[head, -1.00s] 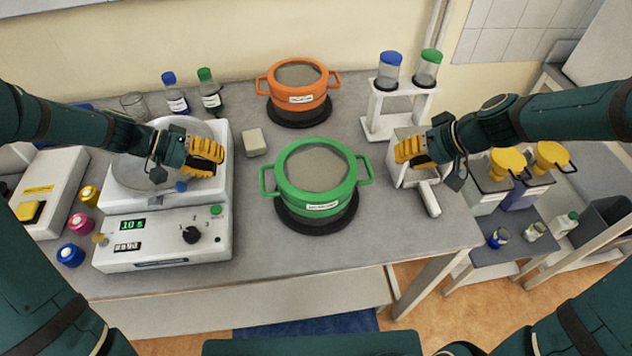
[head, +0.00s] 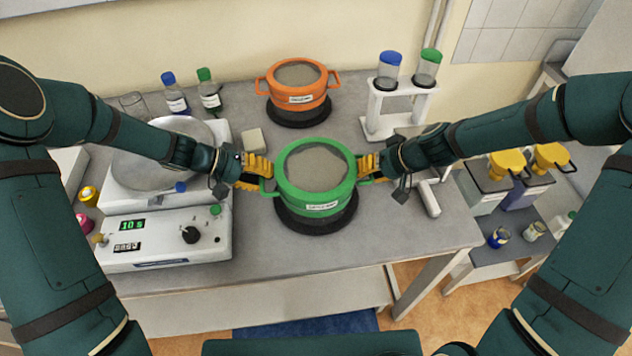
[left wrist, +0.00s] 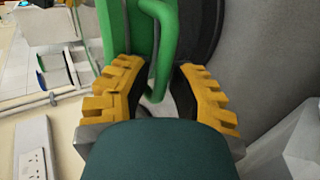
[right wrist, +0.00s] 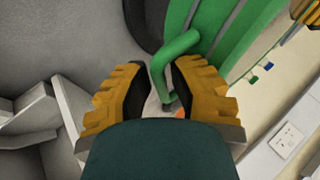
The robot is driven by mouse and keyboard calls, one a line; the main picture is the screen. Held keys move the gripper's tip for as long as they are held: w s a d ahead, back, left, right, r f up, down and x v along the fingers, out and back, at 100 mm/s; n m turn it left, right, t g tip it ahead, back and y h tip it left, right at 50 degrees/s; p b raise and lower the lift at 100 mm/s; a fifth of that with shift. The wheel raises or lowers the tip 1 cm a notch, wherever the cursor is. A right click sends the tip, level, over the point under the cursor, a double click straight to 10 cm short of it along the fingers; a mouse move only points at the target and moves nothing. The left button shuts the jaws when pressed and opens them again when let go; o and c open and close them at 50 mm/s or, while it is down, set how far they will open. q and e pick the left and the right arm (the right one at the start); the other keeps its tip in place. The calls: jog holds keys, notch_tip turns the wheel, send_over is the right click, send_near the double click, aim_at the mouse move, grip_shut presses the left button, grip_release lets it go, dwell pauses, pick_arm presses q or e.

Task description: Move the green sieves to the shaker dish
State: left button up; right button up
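The green sieves (head: 316,181), a round stack with a side handle at left and right, sit on a black round base on the bench. My left gripper (head: 262,170) is at the left handle; in the left wrist view the handle (left wrist: 160,55) lies between its open fingers (left wrist: 160,95). My right gripper (head: 368,168) is at the right handle; in the right wrist view the handle (right wrist: 170,60) lies between its open fingers (right wrist: 160,92). The shaker dish (head: 150,163) is the wide grey bowl on the white shaker (head: 165,235), left of the sieves, partly hidden by my left arm.
Orange sieves (head: 298,90) stand on another black base behind. A small beige block (head: 251,141) lies between shaker and sieves. A white rack (head: 400,112) with blue-capped and green-capped tubes stands at the back right. Two bottles (head: 209,92) stand behind the shaker.

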jog(key=shift+a, duration=0.1)
pick_arm(q)
grip_shut()
pick_arm(e)
grip_shut()
pick_arm(q)
jog(key=shift+r, duration=0.2)
pick_arm(e)
jog(key=shift+r, duration=0.15)
